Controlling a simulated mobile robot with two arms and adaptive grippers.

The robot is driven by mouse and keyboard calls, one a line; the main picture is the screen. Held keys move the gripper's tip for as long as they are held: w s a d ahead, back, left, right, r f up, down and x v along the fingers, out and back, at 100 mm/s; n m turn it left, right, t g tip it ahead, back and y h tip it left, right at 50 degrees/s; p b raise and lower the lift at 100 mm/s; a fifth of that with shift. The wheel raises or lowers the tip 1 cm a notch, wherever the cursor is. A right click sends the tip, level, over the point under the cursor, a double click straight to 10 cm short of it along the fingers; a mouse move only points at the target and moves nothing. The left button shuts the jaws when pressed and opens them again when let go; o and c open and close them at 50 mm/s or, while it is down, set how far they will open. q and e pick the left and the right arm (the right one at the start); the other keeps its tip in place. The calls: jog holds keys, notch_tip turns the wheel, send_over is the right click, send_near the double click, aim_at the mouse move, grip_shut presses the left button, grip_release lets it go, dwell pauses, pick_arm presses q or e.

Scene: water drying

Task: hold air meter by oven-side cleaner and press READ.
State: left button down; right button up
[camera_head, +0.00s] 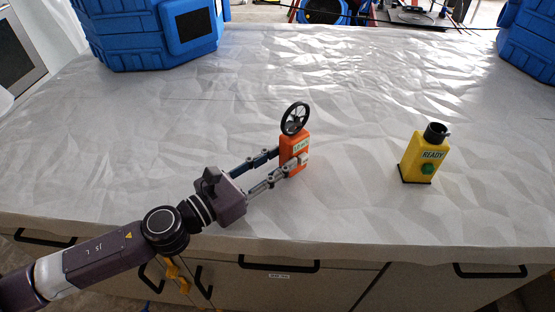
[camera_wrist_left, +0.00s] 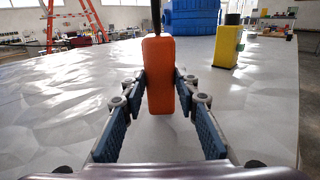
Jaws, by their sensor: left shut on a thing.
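The air meter (camera_head: 287,150) is an orange handheld block with a black fan wheel on top and a small pale display. It is upright near the middle of the table. My left gripper (camera_head: 290,167) is shut on its sides; I cannot tell whether it touches the table. In the left wrist view, the meter's plain orange side (camera_wrist_left: 160,85) stands between the fingers. A blue cleaner (camera_head: 125,42) with a dark panel stands at the back left, on the side of the oven-like appliance (camera_head: 15,60). Another blue cleaner (camera_head: 532,40) stands at the back right. No READ button is discernible. My right gripper is out of view.
The pale, faceted tabletop (camera_head: 200,125) is clear between the meter and both blue cleaners.

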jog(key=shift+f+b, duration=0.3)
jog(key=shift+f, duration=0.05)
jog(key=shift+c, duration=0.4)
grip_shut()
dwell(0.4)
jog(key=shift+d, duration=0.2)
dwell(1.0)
